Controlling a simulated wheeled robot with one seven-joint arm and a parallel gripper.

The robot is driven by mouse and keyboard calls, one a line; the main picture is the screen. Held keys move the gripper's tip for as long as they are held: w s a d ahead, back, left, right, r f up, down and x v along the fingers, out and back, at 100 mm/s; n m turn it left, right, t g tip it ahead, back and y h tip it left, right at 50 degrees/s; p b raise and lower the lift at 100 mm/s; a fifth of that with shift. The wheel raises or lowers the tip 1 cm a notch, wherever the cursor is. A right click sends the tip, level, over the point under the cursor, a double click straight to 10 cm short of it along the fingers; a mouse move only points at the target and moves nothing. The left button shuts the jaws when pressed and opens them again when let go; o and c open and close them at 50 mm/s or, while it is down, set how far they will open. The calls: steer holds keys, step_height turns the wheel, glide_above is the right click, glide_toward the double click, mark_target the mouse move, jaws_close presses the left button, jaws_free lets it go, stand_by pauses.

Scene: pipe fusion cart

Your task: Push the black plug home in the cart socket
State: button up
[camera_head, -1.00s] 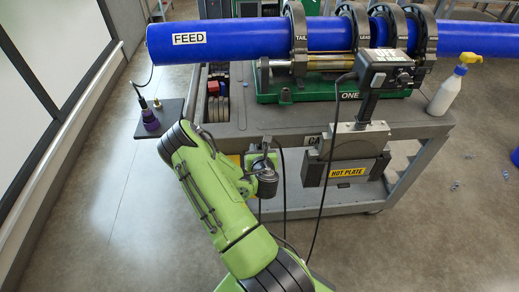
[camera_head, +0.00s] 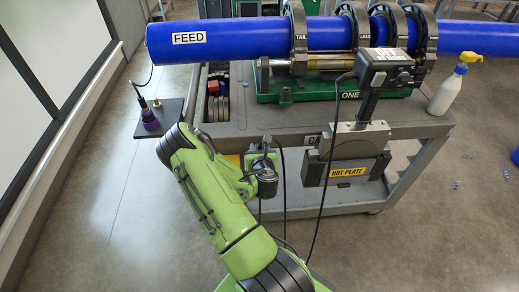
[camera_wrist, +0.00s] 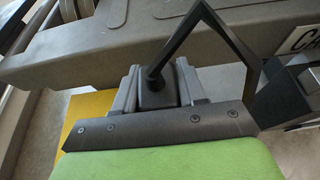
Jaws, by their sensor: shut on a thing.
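In the wrist view my gripper (camera_wrist: 158,86) is shut on the black plug (camera_wrist: 154,93), with a grey finger on each side of it. A thick black cable rises from the plug and bends sharply down to the right. The cart (camera_wrist: 195,40) edge lies just beyond the fingers. In the head view my green arm reaches to the front side of the cart (camera_head: 300,128), and the plug is hidden there. The socket is not visible in either view, so I cannot tell how deep the plug sits.
A yellow surface (camera_wrist: 92,110) lies left of the fingers. A blue pipe (camera_head: 240,40) and spray bottle (camera_head: 447,90) are above. Floor at left is clear.

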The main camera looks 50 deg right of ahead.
steer(key=shift+f+b, duration=1.45)
steer(key=shift+f, duration=0.05)
steer(key=o, duration=1.2)
steer(key=shift+c, duration=0.2)
